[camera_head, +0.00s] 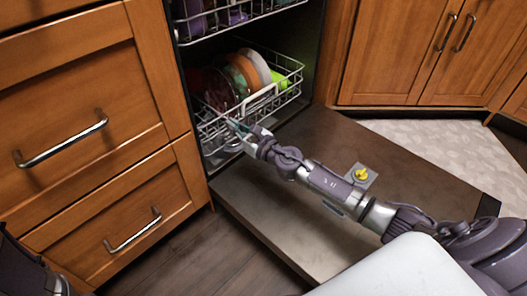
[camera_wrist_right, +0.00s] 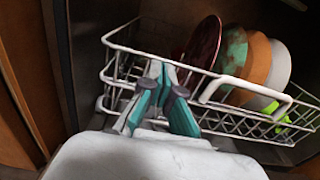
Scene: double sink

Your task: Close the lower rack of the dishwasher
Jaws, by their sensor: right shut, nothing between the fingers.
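The lower rack (camera_head: 268,102) is a white wire basket at the dishwasher's opening, holding several upright plates (camera_head: 245,72) and a bright green item (camera_head: 280,80). It seems mostly within the cavity; its back is hidden. In the right wrist view, the rack's front rim and raised handle (camera_wrist_right: 240,86) face me. My right gripper (camera_head: 234,126) is shut and empty at the rack's front left. In the wrist view its fingertips (camera_wrist_right: 162,72) overlap the front wires and look in contact or very close. My left gripper is not in view.
The dishwasher door (camera_head: 330,150) lies folded down under my right arm, with a yellow-capped dispenser (camera_head: 361,174). The upper rack (camera_head: 245,14) is above. Wooden drawers (camera_head: 75,120) stand at left and cabinets (camera_head: 400,50) at right. Floor is clear at bottom left.

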